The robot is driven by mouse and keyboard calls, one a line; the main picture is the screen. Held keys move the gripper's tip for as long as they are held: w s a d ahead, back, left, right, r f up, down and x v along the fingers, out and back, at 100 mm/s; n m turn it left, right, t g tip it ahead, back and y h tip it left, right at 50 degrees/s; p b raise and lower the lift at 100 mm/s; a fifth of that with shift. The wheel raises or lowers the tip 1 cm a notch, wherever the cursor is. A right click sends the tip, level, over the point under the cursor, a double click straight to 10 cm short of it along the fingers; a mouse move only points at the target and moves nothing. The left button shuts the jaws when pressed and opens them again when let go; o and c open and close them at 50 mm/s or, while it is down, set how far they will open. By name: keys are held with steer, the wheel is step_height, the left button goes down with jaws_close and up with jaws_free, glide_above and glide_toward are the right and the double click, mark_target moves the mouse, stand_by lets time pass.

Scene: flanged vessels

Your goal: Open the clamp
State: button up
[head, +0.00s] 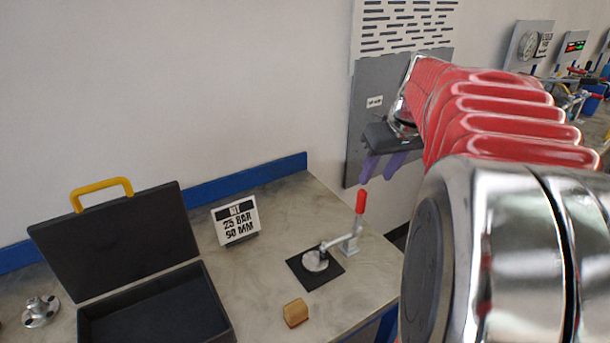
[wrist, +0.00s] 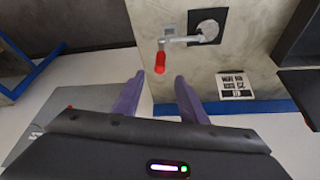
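The toggle clamp (head: 345,243) stands on the workbench near its right edge, with its red handle (head: 361,201) pointing up. Its arm reaches left over a metal disc (head: 315,260) on a black square plate (head: 302,275). In the wrist view the red handle (wrist: 160,62) is beyond the fingertips, and the disc on its plate (wrist: 208,26) is at the top. My gripper (head: 377,178) has two purple fingers, apart with nothing between them. It is in the air above and to the right of the handle, not touching it. In the wrist view the open fingers (wrist: 160,84) point toward the handle.
An open black case (head: 150,310) with a yellow handle stands on the left of the bench. A sign reading 25 BAR 90 MM (head: 236,221) stands behind. A wooden block (head: 295,313) lies in front of the clamp. A flanged metal part (head: 40,311) is at far left.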

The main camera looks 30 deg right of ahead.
mark_target(364, 197)
steer(key=x, duration=1.4)
steer(key=shift+c, duration=0.4)
steer(key=shift+r, duration=0.1)
jaws_close()
